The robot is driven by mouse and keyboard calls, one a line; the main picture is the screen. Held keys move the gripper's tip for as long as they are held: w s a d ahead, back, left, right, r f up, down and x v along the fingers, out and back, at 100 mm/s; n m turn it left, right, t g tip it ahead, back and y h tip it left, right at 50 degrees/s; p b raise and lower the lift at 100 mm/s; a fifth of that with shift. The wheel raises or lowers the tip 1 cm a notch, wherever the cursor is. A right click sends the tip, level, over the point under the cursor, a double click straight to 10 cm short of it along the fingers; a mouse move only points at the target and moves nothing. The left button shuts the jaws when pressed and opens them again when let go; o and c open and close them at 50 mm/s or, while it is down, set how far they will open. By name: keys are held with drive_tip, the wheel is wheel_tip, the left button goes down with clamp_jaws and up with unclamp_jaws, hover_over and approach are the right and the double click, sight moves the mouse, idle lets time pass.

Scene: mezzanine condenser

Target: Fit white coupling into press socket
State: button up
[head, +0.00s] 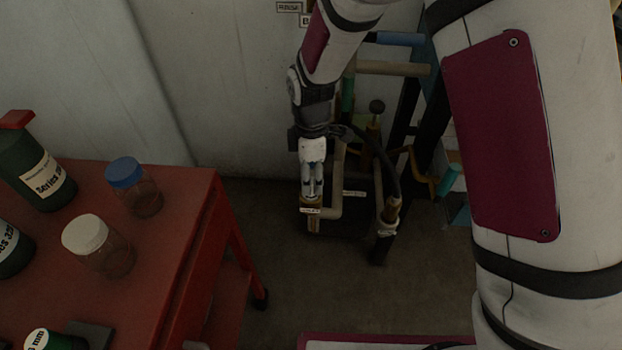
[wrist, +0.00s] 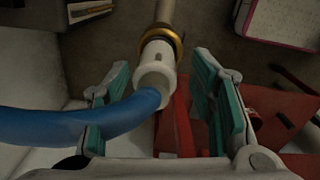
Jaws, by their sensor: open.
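In the wrist view the white coupling (wrist: 154,72) sits between my gripper's spread fingers, with gaps to both teal pads. A blue hose (wrist: 70,124) runs into its near end. Its far end meets a brass ring (wrist: 160,38), which I take for the press socket, on a beige pipe (wrist: 166,10). I cannot tell how deep the coupling sits. In the head view my gripper (head: 312,188) points down just over a labelled brass fitting (head: 312,211), and the coupling there is hidden or too small to make out.
A red table (head: 190,185) stands at the left with a blue-lidded jar (head: 135,190), a white-lidded jar (head: 97,247) and green bottles (head: 40,175). A dark hose (head: 383,165) and pipework stand close right of my gripper. Bare floor (head: 330,290) lies in front.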

wheel_tip(320, 180, up, 10)
drive_tip(key=shift+f+p, duration=0.1)
drive_tip(key=shift+p, duration=0.35)
drive_tip(key=shift+d, duration=0.1)
drive_tip(key=s+d+r+m+t, duration=0.1)
drive_tip(key=s+d+r+m, duration=1)
drive_tip(key=d+r, duration=0.35)
drive_tip(key=s+d+m, duration=0.3)
drive_tip(key=s+m, duration=0.1)
drive_tip(key=s, duration=0.5)
drive_tip(key=s+d+r+m+t, duration=0.1)
drive_tip(key=s+d+m, duration=0.3)
drive_tip(key=s, duration=0.5)
drive_tip(key=shift+r, duration=0.3)
